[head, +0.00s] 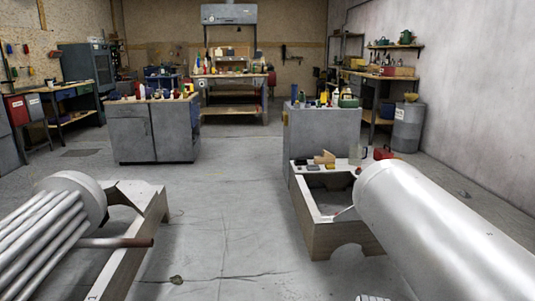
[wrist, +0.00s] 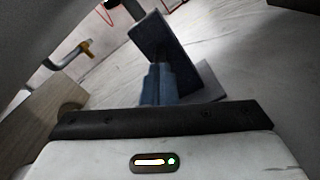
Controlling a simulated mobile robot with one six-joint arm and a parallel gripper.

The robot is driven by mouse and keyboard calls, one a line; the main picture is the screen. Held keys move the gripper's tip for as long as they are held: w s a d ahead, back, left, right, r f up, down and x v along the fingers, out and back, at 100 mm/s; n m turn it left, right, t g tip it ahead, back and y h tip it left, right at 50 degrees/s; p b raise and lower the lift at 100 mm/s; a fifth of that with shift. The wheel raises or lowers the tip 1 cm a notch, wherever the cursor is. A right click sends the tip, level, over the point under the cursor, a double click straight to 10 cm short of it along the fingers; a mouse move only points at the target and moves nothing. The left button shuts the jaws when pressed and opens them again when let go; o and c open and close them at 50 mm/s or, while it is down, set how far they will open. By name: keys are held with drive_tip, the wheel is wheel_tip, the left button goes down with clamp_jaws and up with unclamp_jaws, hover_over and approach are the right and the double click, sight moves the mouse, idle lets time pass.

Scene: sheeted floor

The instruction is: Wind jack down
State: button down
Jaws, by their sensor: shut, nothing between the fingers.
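In the wrist view a bent grey crank bar with a yellow-orange grip (wrist: 85,48) shows at upper left. It looks like a winding handle; which part of the jack it joins is cut off. My gripper (wrist: 158,72) appears as narrow blue fingers, shut and empty, at the middle above the dark bar. The crank grip is to their left, apart from them. A dark tilted plate (wrist: 180,45) stands behind the fingers; I cannot tell whether it belongs to the jack. In the head view I cannot pick out the jack or my gripper with certainty.
In the head view a pale open-topped box frame (head: 318,235) stands at right, partly hidden by a large silver cylinder. Another pale frame (head: 140,225) stands at left. Grey cabinets (head: 155,135) (head: 322,130) stand behind.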

drive_tip(key=shift+w+b, duration=0.2)
drive_tip(key=shift+b, duration=0.55)
drive_tip(key=shift+r, duration=0.1)
drive_tip(key=a+p, duration=0.1)
drive_tip(key=a, duration=0.5)
drive_tip(key=shift+s+r, duration=0.3)
drive_tip(key=shift+s, duration=0.15)
drive_tip(key=shift+r, duration=0.1)
